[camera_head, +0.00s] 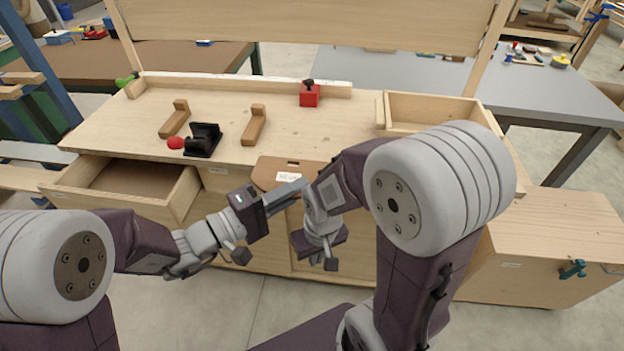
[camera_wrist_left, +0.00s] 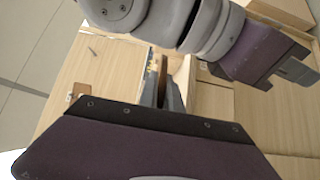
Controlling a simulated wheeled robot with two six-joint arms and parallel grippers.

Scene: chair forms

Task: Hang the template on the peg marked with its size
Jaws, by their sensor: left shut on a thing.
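My left gripper (camera_head: 290,188) is shut on a brown board, the template (camera_head: 265,172), at the front edge of the bench. The template has a small white label whose marking I cannot read; its lower part is hidden behind the fingers. In the left wrist view the fingers (camera_wrist_left: 166,95) close around a thin brown edge. My right gripper (camera_head: 331,262) hangs just to the right and lower, pointing down; its jaw opening is unclear. The right arm crosses the top of the left wrist view. No marked peg can be made out.
The wooden bench (camera_head: 225,95) holds two L-shaped wooden pieces (camera_head: 175,118) (camera_head: 254,125), a black device (camera_head: 203,140) with a red knob, and a red block (camera_head: 310,95). A drawer (camera_head: 185,193) stands open at left. A large panel (camera_head: 310,22) rises behind; its top is cut off.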

